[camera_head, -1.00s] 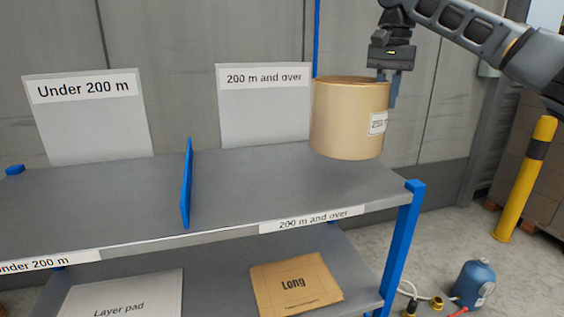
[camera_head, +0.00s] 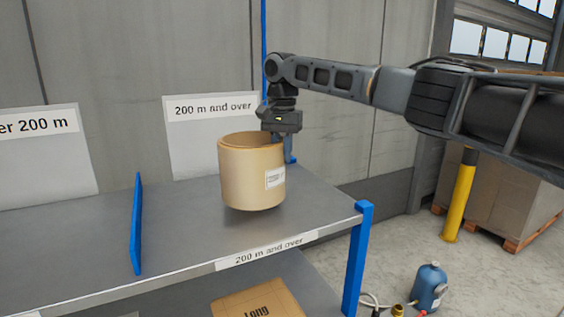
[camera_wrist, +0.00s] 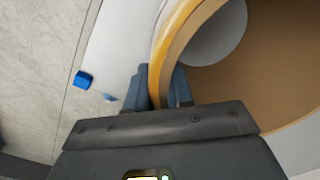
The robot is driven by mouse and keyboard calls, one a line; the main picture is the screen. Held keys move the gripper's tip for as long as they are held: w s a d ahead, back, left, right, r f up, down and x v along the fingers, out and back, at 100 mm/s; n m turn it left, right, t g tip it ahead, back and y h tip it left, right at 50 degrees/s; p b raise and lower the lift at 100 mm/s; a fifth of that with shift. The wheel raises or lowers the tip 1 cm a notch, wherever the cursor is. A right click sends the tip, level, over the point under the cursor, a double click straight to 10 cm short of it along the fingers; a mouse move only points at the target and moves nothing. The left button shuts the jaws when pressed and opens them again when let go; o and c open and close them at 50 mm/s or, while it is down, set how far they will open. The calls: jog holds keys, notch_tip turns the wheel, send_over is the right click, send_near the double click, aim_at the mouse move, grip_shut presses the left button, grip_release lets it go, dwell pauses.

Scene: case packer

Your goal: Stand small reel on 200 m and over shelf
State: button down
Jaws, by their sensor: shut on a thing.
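The small reel (camera_head: 252,178), a tan cylinder with a white label, is upright over the right section of the upper shelf (camera_head: 185,225), in front of the "200 m and over" sign (camera_head: 211,108). A shadow lies under its base; I cannot tell whether it touches the shelf or hovers just above. My gripper (camera_head: 283,148) is shut on the right side of the reel's rim. In the wrist view, my gripper's fingers (camera_wrist: 158,92) straddle the reel's curved wall (camera_wrist: 186,40). The reel's open inside shows there.
A blue divider (camera_head: 138,225) separates this section from the "Under 200 m" side at left. A blue post (camera_head: 357,260) stands at the shelf's right front corner. The lower shelf holds a "Long" carton (camera_head: 258,302). A blue bottle (camera_head: 428,287) and a yellow bollard (camera_head: 459,197) stand at right.

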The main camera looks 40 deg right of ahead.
aim_at(282, 163)
jog(key=shift+f+p, duration=0.3)
jog(key=shift+f, duration=1.3)
jog(key=c, duration=1)
grip_release()
jog(key=shift+f, duration=0.1)
notch_tip(282, 163, up, 12)
jog(key=shift+r+b, duration=0.15)
jog(key=shift+b, duration=0.7)
